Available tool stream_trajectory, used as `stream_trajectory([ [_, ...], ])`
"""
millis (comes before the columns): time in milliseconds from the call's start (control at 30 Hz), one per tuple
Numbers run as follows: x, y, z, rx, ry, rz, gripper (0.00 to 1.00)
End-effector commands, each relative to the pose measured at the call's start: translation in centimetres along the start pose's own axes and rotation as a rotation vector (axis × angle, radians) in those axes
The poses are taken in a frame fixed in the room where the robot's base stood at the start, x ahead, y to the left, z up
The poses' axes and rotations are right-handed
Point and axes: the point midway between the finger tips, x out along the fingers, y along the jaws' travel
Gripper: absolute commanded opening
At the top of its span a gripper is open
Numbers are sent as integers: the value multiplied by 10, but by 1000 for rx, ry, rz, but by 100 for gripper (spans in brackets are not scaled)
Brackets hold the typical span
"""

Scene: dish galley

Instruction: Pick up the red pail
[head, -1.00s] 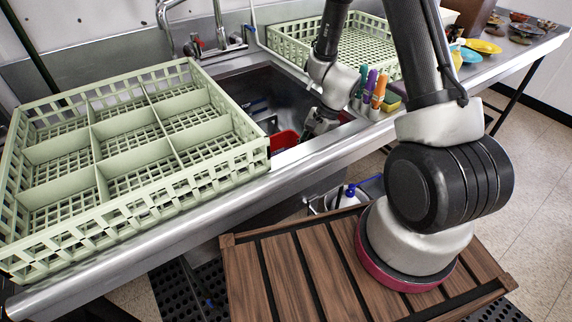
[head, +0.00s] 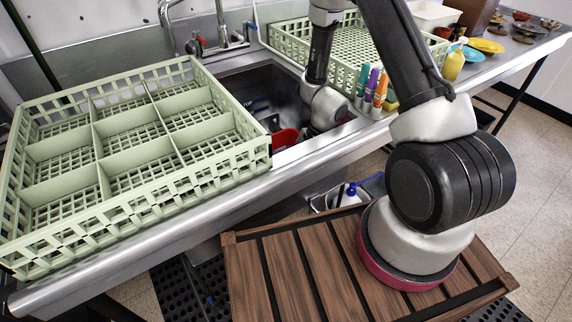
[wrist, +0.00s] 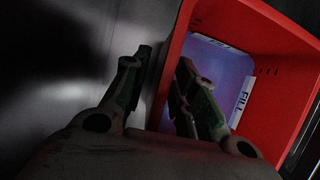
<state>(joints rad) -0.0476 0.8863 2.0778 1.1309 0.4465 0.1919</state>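The red pail (head: 285,139) sits in the sink basin, and only a part of it shows in the head view beside my arm. In the wrist view the red pail (wrist: 172,75) fills the right side, with a bluish inside and a white label reading "FILL". My gripper (wrist: 160,85) is open, with one finger outside the pail's near left wall and the other inside the pail opening. The wall lies between the fingers, and I see no clear contact. In the head view the gripper is hidden down in the sink behind my arm.
A divided green dish rack (head: 130,150) stands left of the sink (head: 262,90). Another green rack (head: 350,45) is behind right. A tap (head: 205,42) rises at the back.

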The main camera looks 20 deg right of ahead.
Motion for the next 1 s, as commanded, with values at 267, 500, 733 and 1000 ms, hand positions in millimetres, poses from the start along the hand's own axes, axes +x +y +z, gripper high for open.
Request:
stream_trajectory([
  [267,3,0,-1,0,0,0,28],
  [500,4,0,-2,0,0,0,28],
  [733,4,0,-2,0,0,0,9],
  [1000,4,0,-2,0,0,0,0],
])
